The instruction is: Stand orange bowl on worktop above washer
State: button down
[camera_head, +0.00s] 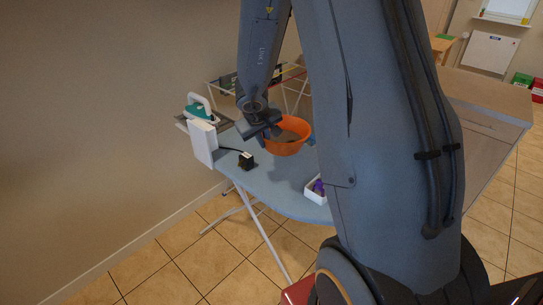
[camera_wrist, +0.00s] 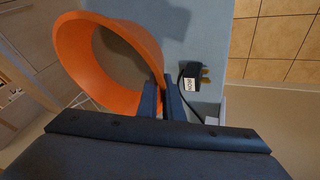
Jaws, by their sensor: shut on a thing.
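The orange bowl (camera_head: 288,136) is at my gripper (camera_head: 266,130), over the far part of a blue-grey ironing board. In the wrist view the bowl (camera_wrist: 108,62) is seen from its open side, and my gripper (camera_wrist: 164,100) is shut on its rim. I cannot tell whether the bowl touches the board. The worktop and the washer cannot be made out for certain; a broad brown-grey surface (camera_head: 490,95) shows at the right behind my arm.
The ironing board (camera_head: 285,188) carries a black plug (camera_head: 246,160), a white box with purple contents (camera_head: 317,190) and a teal iron (camera_head: 200,108) at its far end. A wire rack (camera_head: 294,90) stands behind. Tiled floor is clear at the front left.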

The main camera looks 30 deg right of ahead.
jog(key=f+b, duration=0.2)
jog(key=f, duration=0.1)
jog(key=f+b, duration=0.1)
jog(key=f, duration=0.1)
jog(key=shift+s+d+f, duration=0.1)
jog(key=shift+d, duration=0.25)
jog(key=shift+f+b, duration=1.45)
jog(key=shift+f, duration=0.45)
jog(key=c, duration=1.9)
grip_release()
jog(key=shift+f, duration=0.15)
